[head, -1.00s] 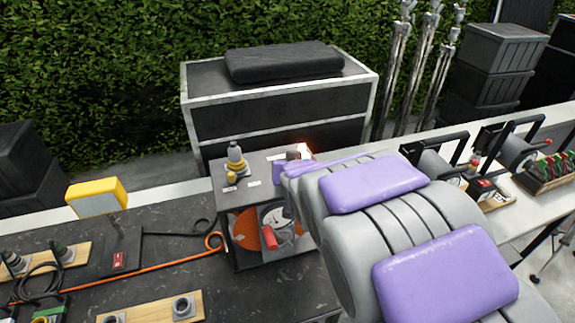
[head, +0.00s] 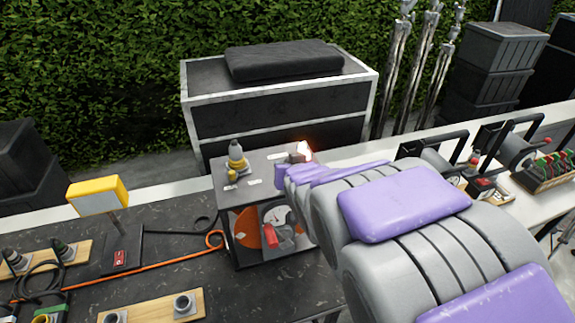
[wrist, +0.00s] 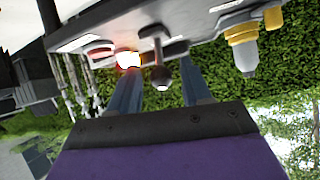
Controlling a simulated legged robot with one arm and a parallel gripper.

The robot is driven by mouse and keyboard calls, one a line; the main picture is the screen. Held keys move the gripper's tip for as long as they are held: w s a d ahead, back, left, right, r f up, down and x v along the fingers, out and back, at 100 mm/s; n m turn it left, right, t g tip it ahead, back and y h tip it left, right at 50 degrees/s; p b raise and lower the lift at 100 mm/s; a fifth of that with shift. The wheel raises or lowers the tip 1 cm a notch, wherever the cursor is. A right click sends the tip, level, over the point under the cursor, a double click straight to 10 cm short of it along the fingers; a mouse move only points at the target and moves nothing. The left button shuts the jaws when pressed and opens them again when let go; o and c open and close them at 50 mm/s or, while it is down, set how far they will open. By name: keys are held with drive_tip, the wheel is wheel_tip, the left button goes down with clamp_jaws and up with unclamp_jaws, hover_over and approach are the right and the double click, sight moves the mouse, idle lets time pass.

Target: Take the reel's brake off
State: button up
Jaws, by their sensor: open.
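A dark box-like unit (head: 232,187) stands on the table. Behind its open front are an orange disc (head: 247,229) and a red grip (head: 270,236); I cannot tell for sure that this is the reel. A dark T-shaped lever with a round knob (wrist: 160,77) stands on the unit's top in the wrist view, which looks upside down. My gripper (head: 283,178) is at the top's right edge in the head view. In the wrist view my gripper (wrist: 160,88) is open, with the knob between its fingers in the picture. I cannot tell whether they touch it. No brake marking is readable.
A lit lamp (head: 304,150) glows beside the lever. A yellow-and-grey fitting (head: 236,157) stands on the unit's top. Black-framed devices (head: 520,150) stand on the right table.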

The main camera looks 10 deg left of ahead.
drive_tip(key=p+v, duration=0.1)
drive_tip(key=v, duration=1.2)
drive_tip(key=shift+s, duration=0.25)
drive_tip(key=s+d+f+m+g+h, duration=0.1)
drive_tip(key=s+d+f+g+h, duration=0.15)
drive_tip(key=s+d+f, duration=0.4)
drive_tip(key=s+d+f+m+g+h, duration=0.1)
drive_tip(key=s+d+f+g+h, duration=0.2)
drive_tip(key=d, duration=0.6)
drive_tip(key=s+d+m+g, duration=0.1)
drive_tip(key=s+d+g, duration=0.2)
drive_tip(key=s, duration=0.5)
drive_tip(key=s+d+f+g+b, duration=0.1)
drive_tip(key=s+d+g, duration=0.3)
drive_tip(key=s, duration=0.4)
drive_tip(key=shift+s+f+m, duration=0.25)
drive_tip(key=shift+m, duration=0.15)
drive_tip(key=shift+o, duration=0.3)
drive_tip(key=shift+y, duration=0.25)
